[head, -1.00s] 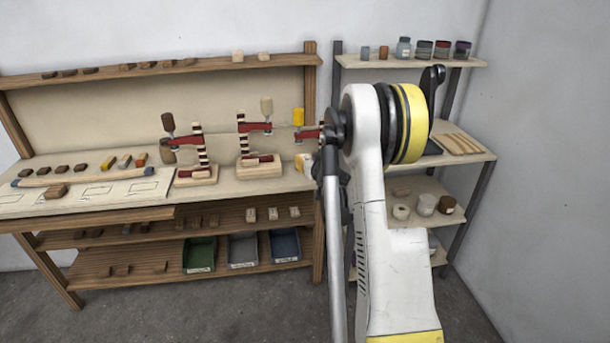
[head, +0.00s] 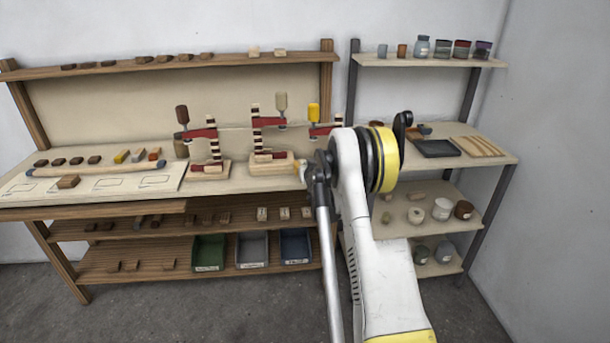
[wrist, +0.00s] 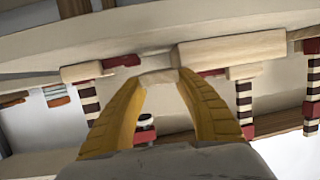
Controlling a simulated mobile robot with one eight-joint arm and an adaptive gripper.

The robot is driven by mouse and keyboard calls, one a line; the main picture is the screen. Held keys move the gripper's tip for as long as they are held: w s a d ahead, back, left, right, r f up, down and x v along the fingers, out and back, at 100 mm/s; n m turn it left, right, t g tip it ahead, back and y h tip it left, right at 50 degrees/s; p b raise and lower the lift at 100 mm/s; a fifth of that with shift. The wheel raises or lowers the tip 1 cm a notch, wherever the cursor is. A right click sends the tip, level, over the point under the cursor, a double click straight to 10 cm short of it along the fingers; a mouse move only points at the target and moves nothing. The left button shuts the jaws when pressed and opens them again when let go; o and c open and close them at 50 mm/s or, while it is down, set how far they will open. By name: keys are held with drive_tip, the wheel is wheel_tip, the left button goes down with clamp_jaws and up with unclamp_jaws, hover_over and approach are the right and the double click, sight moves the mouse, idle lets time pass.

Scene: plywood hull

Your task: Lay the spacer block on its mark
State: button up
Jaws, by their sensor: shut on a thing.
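My gripper (wrist: 158,85) shows in the wrist view with its two yellow fingers closed on a small pale wooden block (wrist: 158,77), which I take for the spacer block. In the head view my arm hides most of the gripper. A small pale piece (head: 300,170) shows at the arm's left edge, but I cannot tell what it is. A pale sheet with several outlined rectangles (head: 135,184) lies on the left of the workbench. I cannot tell which outline is the spacer's mark. The held block is well to the right of the sheet.
Red clamps on wooden bases (head: 270,165) stand on the bench between the arm and the sheet. Bins (head: 208,253) sit below. A shelf rack (head: 490,150) stands at right.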

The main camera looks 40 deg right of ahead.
drive_tip(key=shift+f+b, duration=0.6)
drive_tip(key=shift+f, duration=1)
drive_tip(key=shift+f, duration=0.15)
drive_tip(key=o, duration=0.9)
drive_tip(key=shift+c, duration=0.2)
